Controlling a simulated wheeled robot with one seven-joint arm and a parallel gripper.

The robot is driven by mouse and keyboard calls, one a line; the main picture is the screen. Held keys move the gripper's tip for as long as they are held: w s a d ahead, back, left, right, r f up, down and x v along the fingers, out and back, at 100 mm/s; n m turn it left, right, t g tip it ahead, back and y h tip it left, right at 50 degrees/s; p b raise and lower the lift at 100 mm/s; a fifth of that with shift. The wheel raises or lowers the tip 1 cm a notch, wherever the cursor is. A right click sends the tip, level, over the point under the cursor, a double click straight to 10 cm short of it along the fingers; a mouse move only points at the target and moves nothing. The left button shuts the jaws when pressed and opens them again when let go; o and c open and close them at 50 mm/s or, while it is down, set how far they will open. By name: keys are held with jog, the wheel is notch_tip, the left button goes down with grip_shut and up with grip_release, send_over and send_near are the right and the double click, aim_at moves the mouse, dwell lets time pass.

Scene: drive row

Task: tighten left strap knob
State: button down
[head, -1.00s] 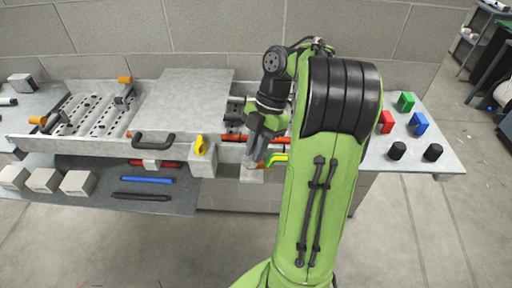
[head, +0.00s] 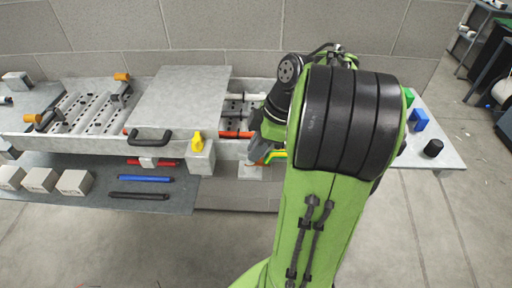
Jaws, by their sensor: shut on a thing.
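Two orange knobs, one at the back (head: 122,77) and one at the front (head: 29,118), stand on the slotted grey bed (head: 78,107) at the far left. I cannot tell from the picture which one is the left strap knob. My gripper (head: 262,154) is well to the right of both, low at the bench's front edge, right of the grey box with a yellow lever (head: 197,141). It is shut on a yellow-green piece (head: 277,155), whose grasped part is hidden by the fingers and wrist.
A flat grey cover (head: 181,95) with a black handle (head: 149,137) lies between the slotted bed and my arm. Grey blocks (head: 40,180), a blue bar (head: 145,179) and a black bar (head: 139,196) lie on the lower shelf. My arm hides much of the right table.

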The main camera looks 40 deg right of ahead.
jog(key=m, duration=0.2)
jog(key=m+t+h+b, duration=0.1)
jog(key=m+b, duration=0.1)
jog(key=m, duration=0.1)
jog(key=shift+s+a+m+h, duration=0.2)
jog(key=shift+a+m+h, duration=0.1)
jog(key=shift+a, duration=0.05)
jog(key=m, duration=0.1)
jog(key=m+h+b, duration=0.1)
jog(key=m, duration=0.1)
jog(key=m+h+b, duration=0.1)
jog(key=m, duration=0.1)
jog(key=shift+a+t, duration=0.3)
jog(key=shift+t, duration=0.1)
jog(key=shift+s+m, duration=0.1)
jog(key=shift+m, duration=0.3)
jog(key=c, duration=1.1)
grip_release()
jog(key=shift+c, duration=0.2)
jog(key=p+v, duration=0.4)
jog(key=v, duration=1.2)
jog(key=shift+a+p, duration=0.2)
jog(key=shift+p, duration=0.15)
